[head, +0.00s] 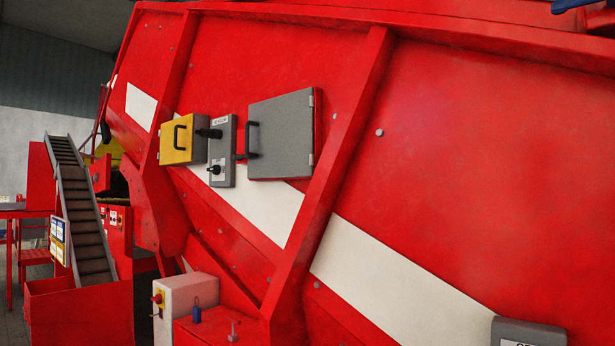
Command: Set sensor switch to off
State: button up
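A narrow grey switch panel (228,160) is fixed to the red machine wall, left of the picture's middle. A small white label (219,121) is at its top; the lettering looks like "SENSOR" but is too small to read surely. A black upper switch handle (209,133) sticks out to the left, and a black lower knob (214,169) sits below it by another small label. I cannot tell which setting either is in. My gripper is not in view.
A yellow box (180,150) with a black handle adjoins the panel's left, and a grey cabinet (285,135) stands at its right. Below is a pale control box (185,295) with a red button. A conveyor (82,205) is at left. Another grey box (528,332) is cut off at bottom right.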

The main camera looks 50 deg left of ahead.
aim_at(215, 169)
jog(key=u, duration=2.35)
